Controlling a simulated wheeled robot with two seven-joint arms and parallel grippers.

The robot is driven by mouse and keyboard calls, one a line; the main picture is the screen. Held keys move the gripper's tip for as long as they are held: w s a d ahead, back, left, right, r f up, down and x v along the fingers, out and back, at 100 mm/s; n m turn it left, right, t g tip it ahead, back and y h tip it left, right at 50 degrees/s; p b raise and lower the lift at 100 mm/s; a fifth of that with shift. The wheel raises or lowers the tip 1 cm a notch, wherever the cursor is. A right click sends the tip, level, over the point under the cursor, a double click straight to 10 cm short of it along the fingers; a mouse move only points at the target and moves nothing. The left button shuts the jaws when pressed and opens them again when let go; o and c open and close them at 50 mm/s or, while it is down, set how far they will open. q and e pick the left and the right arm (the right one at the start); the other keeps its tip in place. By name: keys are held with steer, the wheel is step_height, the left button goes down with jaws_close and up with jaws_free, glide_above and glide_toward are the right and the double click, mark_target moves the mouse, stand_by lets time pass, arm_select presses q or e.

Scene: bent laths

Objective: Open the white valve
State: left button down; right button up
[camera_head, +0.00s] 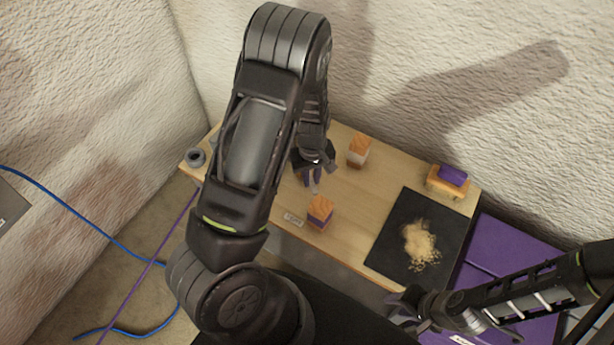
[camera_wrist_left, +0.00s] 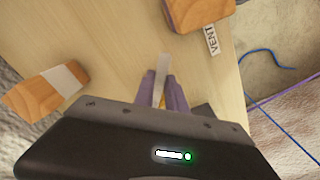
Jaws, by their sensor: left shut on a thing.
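My left gripper (camera_head: 313,185) is low over the wooden table, between two wooden blocks. In the left wrist view its purple fingers (camera_wrist_left: 164,92) are closed on a pale grey strip (camera_wrist_left: 162,68), which sticks out past the fingertips. What the strip belongs to is hidden. A block with a white band (camera_head: 358,150) stands behind and to the right of this gripper; it shows at left in the wrist view (camera_wrist_left: 45,92). I cannot tell whether the block or the strip is part of the white valve. My right gripper (camera_head: 412,303) is at the lower right, its jaws unclear.
A purple-banded block (camera_head: 320,211) stands near the table's front edge, beside a "VENT" label (camera_head: 293,219). A black mat (camera_head: 395,250) bears a crumbly heap (camera_head: 420,244). A purple-topped wooden piece (camera_head: 449,180) stands back right. A grey ring (camera_head: 196,157) is at the left corner. Cables lie left.

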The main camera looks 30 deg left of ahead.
arm_select(q)
steer(key=n, duration=0.1)
steer(key=w+n, duration=0.1)
steer(key=n, duration=0.1)
steer(key=d+n, duration=0.1)
steer(key=shift+w+n+p, duration=0.3)
steer(key=shift+w+n, duration=0.35)
steer(key=shift+n, duration=0.55)
steer(key=shift+w+n, duration=0.35)
steer(key=shift+n, duration=0.55)
steer(key=c, duration=1.4)
jaws_free()
steer(key=shift+o, duration=0.2)
